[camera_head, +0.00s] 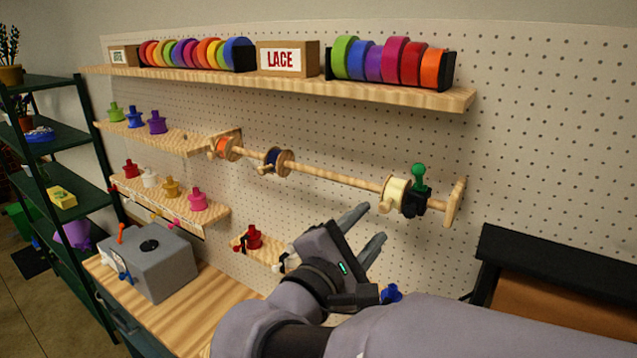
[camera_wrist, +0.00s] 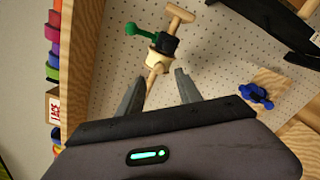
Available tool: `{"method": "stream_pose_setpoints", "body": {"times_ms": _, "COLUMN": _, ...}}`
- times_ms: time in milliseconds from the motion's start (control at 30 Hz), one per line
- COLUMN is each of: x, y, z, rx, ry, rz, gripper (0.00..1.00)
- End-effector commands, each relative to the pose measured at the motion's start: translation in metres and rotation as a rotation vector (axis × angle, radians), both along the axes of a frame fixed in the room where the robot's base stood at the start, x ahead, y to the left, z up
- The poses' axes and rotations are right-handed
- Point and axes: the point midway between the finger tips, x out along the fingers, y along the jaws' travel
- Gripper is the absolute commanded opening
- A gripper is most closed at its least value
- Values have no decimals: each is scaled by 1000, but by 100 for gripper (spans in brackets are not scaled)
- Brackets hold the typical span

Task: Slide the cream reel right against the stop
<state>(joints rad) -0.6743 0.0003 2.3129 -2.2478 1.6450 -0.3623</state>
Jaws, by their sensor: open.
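The cream reel (camera_head: 397,193) hangs on a wooden rod (camera_head: 335,176), near the rod's right end. It also shows in the wrist view (camera_wrist: 158,63). Just right of it on the rod is the black stop (camera_head: 413,200) with a green knob (camera_head: 418,174); the stop also shows in the wrist view (camera_wrist: 171,47). Reel and stop look very close; I cannot tell whether they touch. My gripper (camera_head: 371,224) is open and empty, below and in front of the reel. In the wrist view, the reel lies beyond the fingertips (camera_wrist: 159,79), roughly between them.
An orange reel (camera_head: 225,148) and a dark blue reel (camera_head: 278,161) sit further left on the rod. A wooden end bracket (camera_head: 455,202) stands right of the stop. A long shelf (camera_head: 285,85) with ribbon rolls runs above. A blue peg (camera_head: 391,293) is below.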

Motion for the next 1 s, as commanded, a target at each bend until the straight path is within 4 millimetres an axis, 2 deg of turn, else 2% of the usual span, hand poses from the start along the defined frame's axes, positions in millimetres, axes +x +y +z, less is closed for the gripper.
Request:
{"method": "stream_pose_setpoints", "body": {"times_ms": 100, "x": 24, "y": -19, "z": 1, "rx": 0, "ry": 1, "rz": -6, "gripper": 42}}
{"method": "stream_pose_setpoints", "body": {"times_ms": 300, "x": 49, "y": -36, "z": 1, "rx": 0, "ry": 0, "rz": -1, "gripper": 42}}
{"method": "stream_pose_setpoints", "body": {"times_ms": 667, "x": 54, "y": -39, "z": 0, "rx": 0, "ry": 0, "rz": 1, "gripper": 42}}
{"method": "stream_pose_setpoints", "body": {"times_ms": 900, "x": 54, "y": -39, "z": 0, "rx": 0, "ry": 0, "rz": 1, "gripper": 0}}
{"method": "stream_pose_setpoints", "body": {"times_ms": 1000, "x": 54, "y": -39, "z": 0, "rx": 0, "ry": 0, "rz": 1, "gripper": 0}}
